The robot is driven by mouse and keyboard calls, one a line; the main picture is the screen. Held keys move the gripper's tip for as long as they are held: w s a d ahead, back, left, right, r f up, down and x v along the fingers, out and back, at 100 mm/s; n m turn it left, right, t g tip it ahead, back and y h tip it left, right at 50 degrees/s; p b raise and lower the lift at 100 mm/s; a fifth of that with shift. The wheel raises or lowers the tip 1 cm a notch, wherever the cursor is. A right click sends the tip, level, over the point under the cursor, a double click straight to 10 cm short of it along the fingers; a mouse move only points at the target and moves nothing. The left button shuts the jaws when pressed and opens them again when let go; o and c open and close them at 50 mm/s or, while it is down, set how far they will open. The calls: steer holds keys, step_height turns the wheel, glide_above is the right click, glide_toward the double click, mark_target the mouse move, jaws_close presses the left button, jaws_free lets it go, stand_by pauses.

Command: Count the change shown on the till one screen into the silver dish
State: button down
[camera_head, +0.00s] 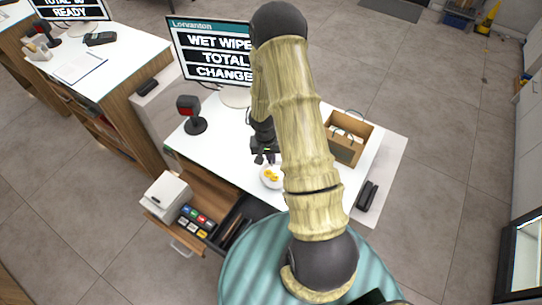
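The till screen (207,57) stands at the back of the counter and reads "WET WIPE", "TOTAL" and "CHANGE". My arm hides its right part, so the amounts do not show. A small pale dish (264,184) sits on the white counter with several yellow pieces (271,175) in it. My gripper (264,159) points down just behind the dish, its fingers apart with nothing visible between them. The open till drawer (188,180) holds a tray of coloured compartments (197,221) at the front left. My arm hides part of the counter.
A card reader on a stand (191,113) is left of the dish. A brown open box (346,150) and a dark handheld device (367,196) are at the right. A white printer-like box (166,195) stands by the drawer. Another counter (110,62) is at the left.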

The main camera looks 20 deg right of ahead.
steer(key=shift+f+b, duration=1.25)
steer(key=shift+f, duration=1.05)
steer(key=c, duration=1.6)
jaws_free()
steer(key=shift+r, duration=0.1)
step_height(320, 180, up, 17)
steer(key=w+a+b, duration=0.1)
steer(key=a+b, duration=0.1)
steer(key=b, duration=0.1)
steer(key=shift+r, duration=0.15)
